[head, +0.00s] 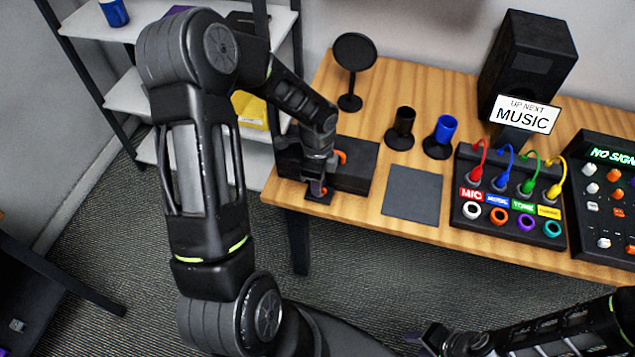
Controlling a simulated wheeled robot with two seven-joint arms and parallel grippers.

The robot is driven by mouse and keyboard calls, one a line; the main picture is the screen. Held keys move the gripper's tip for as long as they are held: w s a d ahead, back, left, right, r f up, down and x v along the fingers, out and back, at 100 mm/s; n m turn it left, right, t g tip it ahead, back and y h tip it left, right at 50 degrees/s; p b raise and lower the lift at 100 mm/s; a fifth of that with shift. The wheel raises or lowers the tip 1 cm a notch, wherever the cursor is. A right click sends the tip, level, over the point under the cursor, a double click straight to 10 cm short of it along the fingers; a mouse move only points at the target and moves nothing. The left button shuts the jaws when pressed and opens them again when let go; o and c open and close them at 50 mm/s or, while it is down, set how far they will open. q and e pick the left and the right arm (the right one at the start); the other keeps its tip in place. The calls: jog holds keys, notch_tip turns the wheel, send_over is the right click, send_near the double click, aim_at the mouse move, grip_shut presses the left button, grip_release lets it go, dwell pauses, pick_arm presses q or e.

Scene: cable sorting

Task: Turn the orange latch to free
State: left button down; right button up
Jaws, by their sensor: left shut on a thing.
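A dark box (357,170) sits at the left end of the wooden table. My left gripper (317,190) points down at the box's front left, near the table's front edge, and is shut on the orange latch. The gripper hides most of the latch, so its angle cannot be told. My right gripper (430,338) is low at the bottom edge, away from the table, and its jaws are unclear.
A grey mat (412,193), a black cup (401,130) and a blue cup (440,137) stand right of the box. Further right are a panel with coloured cables (510,203), a mixer (605,190), a speaker (527,70) and a MUSIC sign (525,115). A round black stand (354,60) is behind.

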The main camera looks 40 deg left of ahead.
pick_arm(q)
jog(key=c, duration=1.5)
grip_release()
